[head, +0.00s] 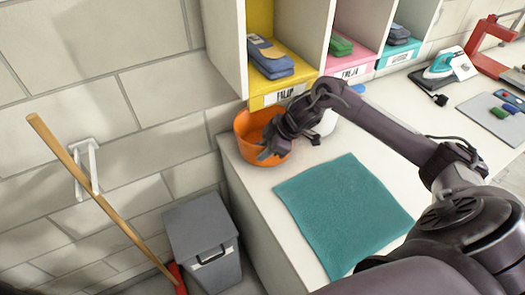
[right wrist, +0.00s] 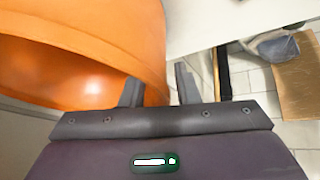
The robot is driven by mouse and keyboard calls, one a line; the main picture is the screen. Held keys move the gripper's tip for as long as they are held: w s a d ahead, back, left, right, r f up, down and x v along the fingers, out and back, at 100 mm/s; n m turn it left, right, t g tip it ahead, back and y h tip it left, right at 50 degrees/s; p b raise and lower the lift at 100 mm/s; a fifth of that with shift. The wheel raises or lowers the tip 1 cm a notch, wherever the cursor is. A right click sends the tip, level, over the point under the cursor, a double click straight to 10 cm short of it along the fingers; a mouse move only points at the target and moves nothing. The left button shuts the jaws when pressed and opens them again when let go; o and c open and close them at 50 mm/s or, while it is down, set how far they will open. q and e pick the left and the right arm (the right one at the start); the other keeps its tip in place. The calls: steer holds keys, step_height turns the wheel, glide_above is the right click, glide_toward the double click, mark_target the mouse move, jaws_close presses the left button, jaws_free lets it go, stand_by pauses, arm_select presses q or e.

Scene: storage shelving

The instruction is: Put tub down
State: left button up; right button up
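In the right wrist view the tub (right wrist: 85,30) fills the upper left. There the fingers of my right gripper (right wrist: 158,90) stand apart, with the tub's edge showing between them. I cannot tell whether either finger touches it. My left gripper is in neither view.
A teal mat (head: 342,212) lies on the counter in front. A white container (head: 326,124) stands partly hidden behind my right gripper. Yellow, pink and teal cubbies (head: 280,94) stand behind. A grey bin (head: 203,240) and a wooden-handled broom (head: 95,190) are on the left.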

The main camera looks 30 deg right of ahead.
steer(key=b+v, duration=0.1)
steer(key=v, duration=0.5)
steer(key=shift+r, duration=0.2)
steer(key=shift+s+f, duration=0.1)
steer(key=shift+s, duration=0.15)
